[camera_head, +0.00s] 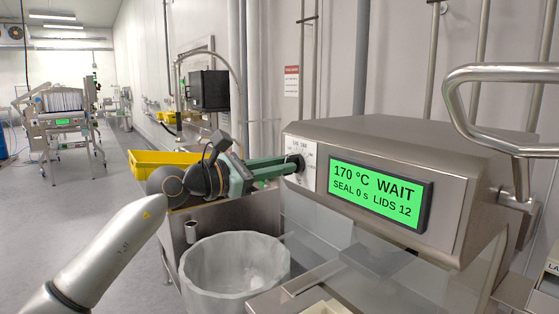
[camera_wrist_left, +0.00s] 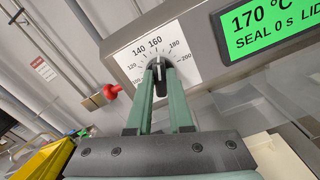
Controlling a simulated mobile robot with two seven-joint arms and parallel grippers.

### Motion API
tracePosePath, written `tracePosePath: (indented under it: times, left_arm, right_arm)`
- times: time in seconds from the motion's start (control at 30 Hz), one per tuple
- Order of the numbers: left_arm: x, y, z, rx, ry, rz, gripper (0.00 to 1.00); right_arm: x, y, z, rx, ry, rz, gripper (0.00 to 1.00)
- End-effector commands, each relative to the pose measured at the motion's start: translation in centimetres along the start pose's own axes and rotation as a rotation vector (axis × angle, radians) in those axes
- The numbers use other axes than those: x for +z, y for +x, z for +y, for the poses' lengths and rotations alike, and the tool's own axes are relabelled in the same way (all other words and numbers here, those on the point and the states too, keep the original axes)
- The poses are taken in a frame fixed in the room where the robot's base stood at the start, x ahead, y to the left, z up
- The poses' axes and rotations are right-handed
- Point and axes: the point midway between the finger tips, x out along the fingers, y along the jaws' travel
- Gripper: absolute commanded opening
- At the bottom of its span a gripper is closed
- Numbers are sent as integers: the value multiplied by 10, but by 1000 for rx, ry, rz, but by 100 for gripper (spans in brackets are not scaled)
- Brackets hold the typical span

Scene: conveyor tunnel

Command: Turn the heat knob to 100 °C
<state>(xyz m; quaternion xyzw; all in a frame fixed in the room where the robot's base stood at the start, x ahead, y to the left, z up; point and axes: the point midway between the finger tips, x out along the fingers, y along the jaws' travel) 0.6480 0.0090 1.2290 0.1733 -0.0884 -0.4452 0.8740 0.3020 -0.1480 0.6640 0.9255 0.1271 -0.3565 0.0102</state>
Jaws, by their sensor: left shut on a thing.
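The heat knob (camera_wrist_left: 158,67) is a small dark knob on a white dial plate (camera_wrist_left: 186,68) marked from 100 to 200. Its light pointer line points up, near the 160 mark. In the head view the dial plate (camera_head: 307,157) is at the left end of the machine's front. My left gripper (camera_head: 294,163) reaches it from the left, with its green fingers shut on the knob. In the left wrist view the fingertips (camera_wrist_left: 159,72) lie on both sides of the knob. The green display (camera_head: 374,187) reads 170 °C WAIT, SEAL 0 s, LIDS 12. My right gripper is not in view.
A bin with a whitish liner (camera_head: 236,270) stands below my left arm. A yellow tray (camera_head: 160,162) is behind the arm. A bent metal handle (camera_head: 492,72) rises at the right. A red knob (camera_wrist_left: 111,89) is left of the dial in the wrist view.

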Motion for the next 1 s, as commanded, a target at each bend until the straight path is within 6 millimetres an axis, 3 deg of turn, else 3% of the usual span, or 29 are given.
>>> tracePosePath:
  times: [0.53, 1.0]
  left_arm:
    - [3, 0, 4, -1, -523, 4, 0]
    - [2, 0, 5, 0, -970, 4, 0]
  right_arm:
    - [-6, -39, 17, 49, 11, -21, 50]
    - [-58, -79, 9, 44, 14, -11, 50]
